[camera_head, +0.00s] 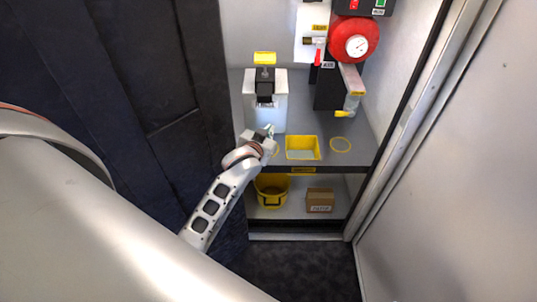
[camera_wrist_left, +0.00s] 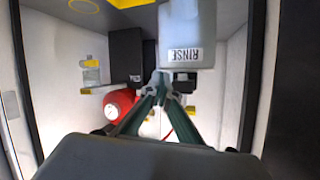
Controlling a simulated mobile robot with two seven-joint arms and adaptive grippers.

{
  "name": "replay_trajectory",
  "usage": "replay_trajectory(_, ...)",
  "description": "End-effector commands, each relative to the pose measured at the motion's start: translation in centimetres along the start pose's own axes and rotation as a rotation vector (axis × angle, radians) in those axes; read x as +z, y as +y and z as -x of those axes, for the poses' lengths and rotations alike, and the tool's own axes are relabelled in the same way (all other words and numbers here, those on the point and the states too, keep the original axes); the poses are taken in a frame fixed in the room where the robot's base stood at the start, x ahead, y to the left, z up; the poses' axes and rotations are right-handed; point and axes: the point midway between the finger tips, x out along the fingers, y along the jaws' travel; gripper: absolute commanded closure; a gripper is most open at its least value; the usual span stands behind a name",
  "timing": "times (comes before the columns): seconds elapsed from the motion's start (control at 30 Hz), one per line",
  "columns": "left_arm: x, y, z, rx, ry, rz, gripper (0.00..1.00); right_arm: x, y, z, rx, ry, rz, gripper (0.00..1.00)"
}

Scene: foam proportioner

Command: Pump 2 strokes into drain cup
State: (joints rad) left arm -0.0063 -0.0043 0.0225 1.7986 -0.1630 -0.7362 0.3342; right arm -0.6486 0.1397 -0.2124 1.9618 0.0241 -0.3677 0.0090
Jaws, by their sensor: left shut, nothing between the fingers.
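A white jug (camera_head: 279,105) with a dark pump head and a yellow top plate (camera_head: 265,57) stands upright at the left of the grey shelf. In the left wrist view, a pale container with a RINSE label (camera_wrist_left: 181,54) is close beyond my fingers. My left gripper (camera_head: 270,130) is shut and empty in front of the jug's lower part; its green fingers meet in the wrist view (camera_wrist_left: 163,80). I cannot tell whether it touches the jug. A clear cup-like vessel (camera_head: 352,102) with a yellow tab hangs at the right; I cannot tell whether it is the drain cup.
A yellow-rimmed tray (camera_head: 302,156) sits at the shelf's front. A bare yellow ring (camera_head: 341,145) lies right of it. A red round unit with a gauge (camera_head: 357,45) is on the back wall. A yellow bucket (camera_head: 266,197) and a cardboard box (camera_head: 320,200) are below. Cabinet walls close both sides.

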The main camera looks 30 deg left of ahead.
Motion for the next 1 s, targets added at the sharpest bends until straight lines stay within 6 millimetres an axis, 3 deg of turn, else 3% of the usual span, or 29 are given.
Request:
replay_trajectory(0.2,3.4,1.6,1.6,0.047,-0.019,-0.033,1.00,0.1,0.0,0.0,0.000,0.000,0.000,1.00)
replay_trajectory(0.43,5.7,2.8,2.9,0.083,-0.030,-0.055,1.00,0.1,0.0,-0.1,0.000,0.000,0.000,1.00)
replay_trajectory(1.0,6.4,3.2,3.3,0.095,-0.033,-0.061,1.00,0.1,0.0,-0.1,0.000,0.000,0.000,1.00)
